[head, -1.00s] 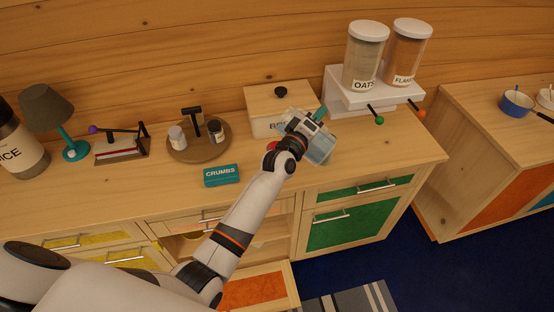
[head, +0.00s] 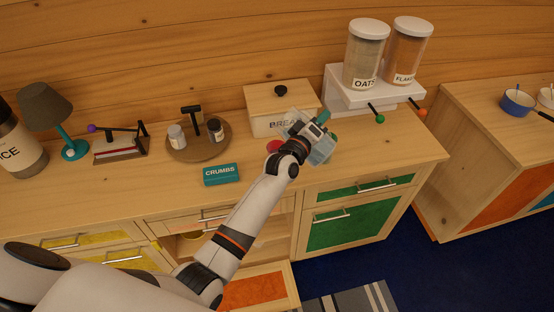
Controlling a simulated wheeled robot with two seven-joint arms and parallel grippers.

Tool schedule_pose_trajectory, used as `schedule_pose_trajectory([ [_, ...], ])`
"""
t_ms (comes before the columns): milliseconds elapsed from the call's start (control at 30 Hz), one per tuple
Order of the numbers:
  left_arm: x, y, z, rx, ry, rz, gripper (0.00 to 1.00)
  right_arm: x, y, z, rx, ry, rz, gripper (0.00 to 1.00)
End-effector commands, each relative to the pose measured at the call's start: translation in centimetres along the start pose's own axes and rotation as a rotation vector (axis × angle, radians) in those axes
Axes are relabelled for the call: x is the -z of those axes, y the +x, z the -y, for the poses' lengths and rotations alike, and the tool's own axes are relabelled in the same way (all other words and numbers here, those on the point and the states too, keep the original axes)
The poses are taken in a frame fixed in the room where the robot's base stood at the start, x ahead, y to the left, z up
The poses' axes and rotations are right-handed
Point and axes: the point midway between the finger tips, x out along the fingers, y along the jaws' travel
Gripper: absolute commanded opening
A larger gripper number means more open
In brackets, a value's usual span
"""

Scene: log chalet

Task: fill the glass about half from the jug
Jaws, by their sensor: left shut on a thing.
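My left gripper (head: 315,127) is over the counter in front of the bread box. It is shut on the jug (head: 322,152), a clear pale-blue vessel with a teal handle (head: 323,116). The gripper and wrist cover much of the jug, so its exact tilt and the level inside cannot be told. I cannot make out the glass as a separate thing; it may be hidden behind the gripper or jug. My right gripper is not in view.
A red round thing (head: 274,146) lies left of my wrist. The bread box (head: 272,103) stands behind, the crumbs box (head: 221,174) to the left. Oats (head: 365,55) and flakes (head: 407,50) dispensers stand on a white stand (head: 373,97) at right. The counter's right front is clear.

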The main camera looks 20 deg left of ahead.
Motion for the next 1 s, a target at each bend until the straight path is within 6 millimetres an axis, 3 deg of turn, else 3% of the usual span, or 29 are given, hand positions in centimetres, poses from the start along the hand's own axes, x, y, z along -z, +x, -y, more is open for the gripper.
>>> schedule_pose_trajectory([
  [533, 1.6, 0.1, -0.7, 0.009, 0.136, -0.001, 0.00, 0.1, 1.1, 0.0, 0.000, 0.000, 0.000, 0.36],
  [1000, 1.9, 0.1, -0.5, 0.010, 0.147, -0.001, 0.00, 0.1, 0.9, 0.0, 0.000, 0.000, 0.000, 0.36],
])
